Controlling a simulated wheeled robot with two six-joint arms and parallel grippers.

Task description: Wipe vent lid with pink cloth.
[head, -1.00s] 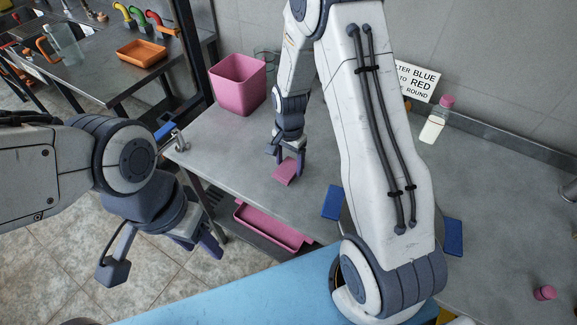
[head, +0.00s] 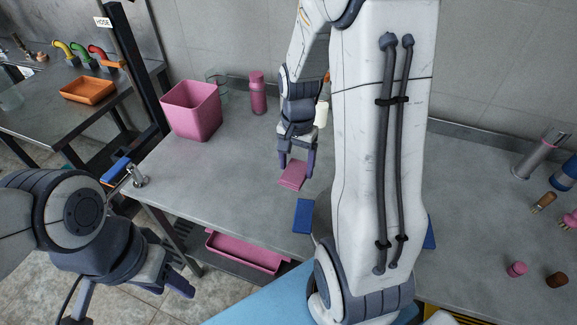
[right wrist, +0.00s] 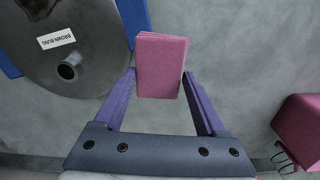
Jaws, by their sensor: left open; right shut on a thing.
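The pink cloth (head: 293,175) is a small folded block, held between the fingertips of my right gripper (head: 297,163) just above the grey counter. The right wrist view shows the cloth (right wrist: 160,66) between the purple fingers of my right gripper (right wrist: 160,90). In the head view my right arm hides most of this round lid (head: 321,212). My left gripper (head: 130,292) is open and empty, left of the counter.
Blue blocks (head: 304,216) flank the round lid. A pink tray (head: 245,252) is below. Brushes (head: 543,202) and bungs (head: 517,269) lie at right. The counter left of the cloth is clear.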

